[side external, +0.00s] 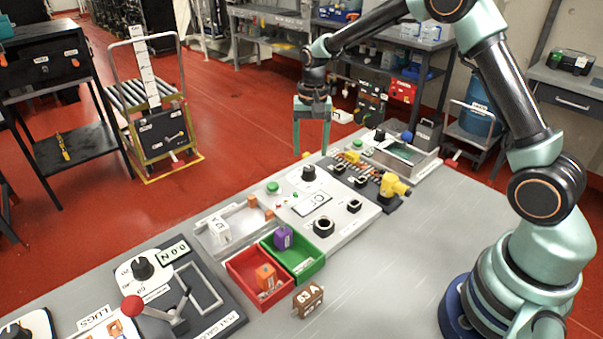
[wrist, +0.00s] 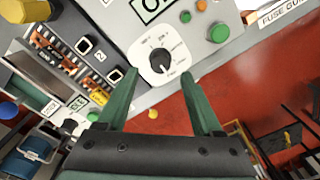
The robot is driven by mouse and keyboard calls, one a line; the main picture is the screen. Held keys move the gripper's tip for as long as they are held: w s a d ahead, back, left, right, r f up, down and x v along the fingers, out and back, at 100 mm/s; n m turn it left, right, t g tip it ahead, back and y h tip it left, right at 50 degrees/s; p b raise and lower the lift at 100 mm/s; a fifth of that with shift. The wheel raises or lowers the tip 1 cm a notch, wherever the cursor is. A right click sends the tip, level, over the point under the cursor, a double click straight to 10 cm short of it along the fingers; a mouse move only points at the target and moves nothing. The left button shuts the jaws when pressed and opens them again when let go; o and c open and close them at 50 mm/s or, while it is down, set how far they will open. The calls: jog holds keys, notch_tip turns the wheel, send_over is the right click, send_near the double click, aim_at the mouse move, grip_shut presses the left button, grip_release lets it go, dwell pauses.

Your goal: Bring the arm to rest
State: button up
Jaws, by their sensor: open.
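My gripper (side external: 312,125) hangs above the far edge of the workbench, fingers pointing down, spread apart with nothing between them. In the wrist view my gripper (wrist: 162,82) shows its two green fingers open, with a white dial with a black knob (wrist: 159,60) beyond the fingertips. The arm reaches from its base at the right, arching over the bench. In the side view the gripper is apart from the panels below it.
The grey bench (side external: 385,265) holds a red bin (side external: 240,268) with an orange block, a green bin (side external: 305,268) with a purple block, and a brown block (side external: 308,298). A yellow connector (side external: 392,186) and lever panel (side external: 185,300) stand up.

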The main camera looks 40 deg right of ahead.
jog(key=s+a+r+n+t, duration=0.2)
jog(key=s+r+n+t, duration=0.15)
jog(key=s+r, duration=0.75)
jog(key=s+a+r+n+t, duration=0.1)
jog(key=s+r+n, duration=0.3)
jog(key=s, duration=0.5)
jog(key=shift+s+a+r+n+t, duration=0.15)
jog(key=shift+s+a+n+t, duration=0.1)
jog(key=shift+s+n+t, duration=0.15)
